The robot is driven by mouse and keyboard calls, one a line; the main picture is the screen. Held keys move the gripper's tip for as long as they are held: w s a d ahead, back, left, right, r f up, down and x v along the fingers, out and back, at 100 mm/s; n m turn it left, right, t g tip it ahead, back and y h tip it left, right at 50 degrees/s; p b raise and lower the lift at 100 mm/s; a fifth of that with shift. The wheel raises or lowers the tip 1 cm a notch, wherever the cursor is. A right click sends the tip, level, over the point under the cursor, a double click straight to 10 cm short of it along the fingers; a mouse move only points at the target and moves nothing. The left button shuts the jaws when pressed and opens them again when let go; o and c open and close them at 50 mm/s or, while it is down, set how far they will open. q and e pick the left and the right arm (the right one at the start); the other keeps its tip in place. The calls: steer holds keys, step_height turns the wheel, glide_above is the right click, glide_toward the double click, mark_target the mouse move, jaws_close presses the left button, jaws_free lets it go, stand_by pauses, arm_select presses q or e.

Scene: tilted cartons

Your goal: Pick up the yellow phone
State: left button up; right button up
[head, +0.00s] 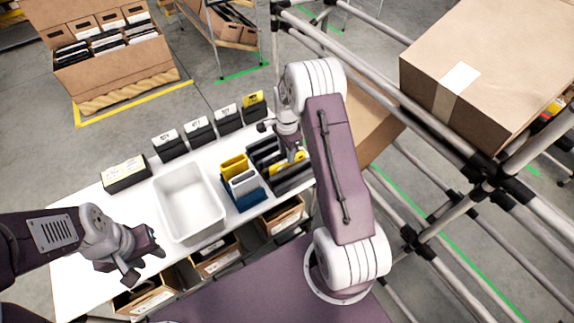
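A yellow phone-like slab (234,164) stands tilted at the back of a blue holder, with paler grey-white slabs in front of it. A second yellow item (296,157) shows in the black slotted rack (264,155) at the right end of the table, partly hidden by my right gripper. I cannot tell for certain which one is the yellow phone. My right gripper (291,145) is over the black rack, right by that second yellow item; its fingers are too small and covered to read. My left gripper (147,264) is open and empty, near the table's front left.
A white empty bin (190,203) stands mid-table, left of the blue holder (244,196). Several black boxes with labels line the back edge. Open cartons (215,259) sit below the front edge. A pipe rack with a large carton (492,66) stands at right.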

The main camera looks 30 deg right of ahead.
steer(key=f, duration=0.3)
steer(key=shift+d, duration=0.2)
steer(key=shift+a+r, duration=0.1)
steer(key=shift+r, duration=0.05)
jaws_close()
steer(key=shift+r, duration=0.1)
steer(key=shift+r, duration=0.35)
step_height(320, 180, up, 3)
steer(key=shift+w+f, duration=0.1)
steer(key=s+r, duration=0.7)
steer(key=s, duration=0.5)
